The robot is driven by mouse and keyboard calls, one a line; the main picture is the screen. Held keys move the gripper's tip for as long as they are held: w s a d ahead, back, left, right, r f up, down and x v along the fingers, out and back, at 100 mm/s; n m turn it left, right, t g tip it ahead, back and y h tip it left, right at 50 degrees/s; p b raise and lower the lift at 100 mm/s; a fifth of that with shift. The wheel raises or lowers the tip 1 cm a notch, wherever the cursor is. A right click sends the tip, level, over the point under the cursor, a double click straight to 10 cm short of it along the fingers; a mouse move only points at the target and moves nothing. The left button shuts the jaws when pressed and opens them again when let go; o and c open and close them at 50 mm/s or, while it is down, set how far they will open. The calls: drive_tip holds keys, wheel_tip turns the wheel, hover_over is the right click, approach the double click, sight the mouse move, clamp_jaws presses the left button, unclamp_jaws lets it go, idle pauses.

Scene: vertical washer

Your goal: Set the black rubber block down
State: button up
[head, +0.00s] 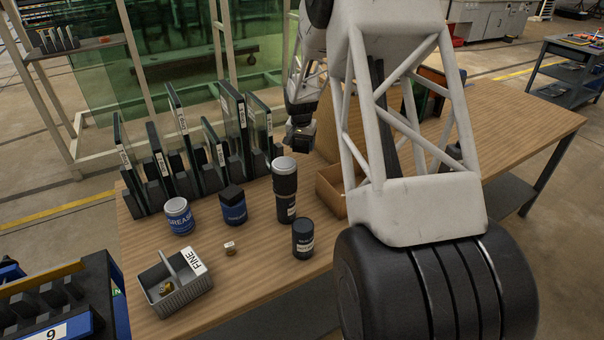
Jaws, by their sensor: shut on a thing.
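My gripper (300,134) is in the upper middle of the head view, above the far side of the wooden table (345,262). It is shut on a small dark thing (300,146), which looks like the black rubber block. The block and fingers are both dark and small, so their outlines are hard to separate. The gripper hangs behind and above a tall black canister (286,192), just left of a cardboard box (330,196). The block appears held above the tabletop, apart from it.
A rack of upright glass panels (235,125) stands along the table's back left. A grease tin (179,217), blue jar (232,206), short black can (303,239), small pale block (230,248) and grey caddy (178,292) stand in front. Bare wood lies between them.

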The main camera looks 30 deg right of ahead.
drive_tip(key=shift+f, duration=0.1)
hover_over(302, 172)
drive_tip(key=shift+f, duration=3.05)
drive_tip(key=shift+f, duration=1.85)
drive_tip(key=shift+f, duration=0.15)
drive_tip(key=o, duration=1)
drive_tip(key=r, duration=0.8)
drive_tip(key=s+a+r, duration=0.1)
drive_tip(key=r, duration=0.3)
drive_tip(key=shift+r, duration=0.1)
